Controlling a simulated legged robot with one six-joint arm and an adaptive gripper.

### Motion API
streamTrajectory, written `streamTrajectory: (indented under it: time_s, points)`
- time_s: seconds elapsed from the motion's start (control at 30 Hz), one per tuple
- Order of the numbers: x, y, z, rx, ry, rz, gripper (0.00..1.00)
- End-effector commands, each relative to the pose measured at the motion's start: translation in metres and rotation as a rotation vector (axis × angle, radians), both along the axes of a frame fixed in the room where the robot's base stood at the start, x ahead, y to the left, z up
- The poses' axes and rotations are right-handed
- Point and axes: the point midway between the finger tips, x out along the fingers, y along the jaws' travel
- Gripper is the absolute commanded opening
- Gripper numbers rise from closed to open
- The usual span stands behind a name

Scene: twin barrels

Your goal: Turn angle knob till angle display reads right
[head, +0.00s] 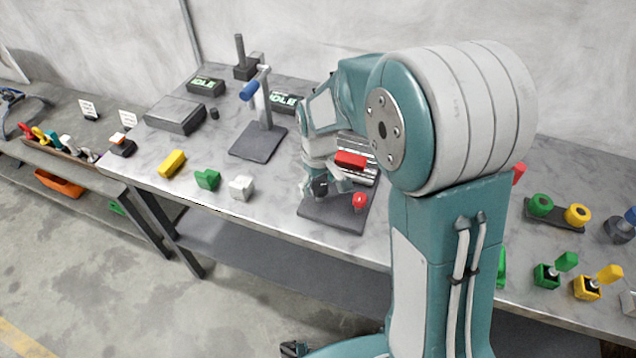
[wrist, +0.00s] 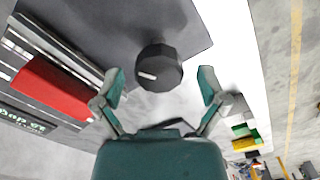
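In the wrist view a black faceted knob (wrist: 165,65) with a white pointer mark stands on a dark grey plate (wrist: 90,28). The mark points to the left in that view. My gripper (wrist: 163,84) is open, with one finger to each side of the knob and gaps between; I see no contact. In the head view my gripper (head: 327,188) is over the dark plate (head: 335,218), and the knob is hard to make out there. A display with green characters (wrist: 25,120) is cut off at the left of the wrist view; its reading is not legible.
A red block (head: 350,159) sits on silver rails beside my gripper, and a red ball-shaped knob (head: 360,201) is at the plate's right. A lever stand with a blue handle (head: 250,91) is to the left.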

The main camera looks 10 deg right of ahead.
Motion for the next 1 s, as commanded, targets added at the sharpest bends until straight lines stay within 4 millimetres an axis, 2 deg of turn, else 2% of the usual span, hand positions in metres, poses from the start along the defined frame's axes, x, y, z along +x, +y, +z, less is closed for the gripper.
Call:
streamTrajectory:
  time_s: [0.23,0.37,0.8,1.0]
  points:
    - [0.001,0.0,0.001,0.0,-0.002,0.0,0.93]
    - [0.001,0.0,0.012,0.0,-0.005,0.0,0.93]
    - [0.002,0.001,0.098,0.0,-0.004,0.0,0.93]
    - [0.002,0.001,0.117,-0.001,0.0,0.0,0.93]
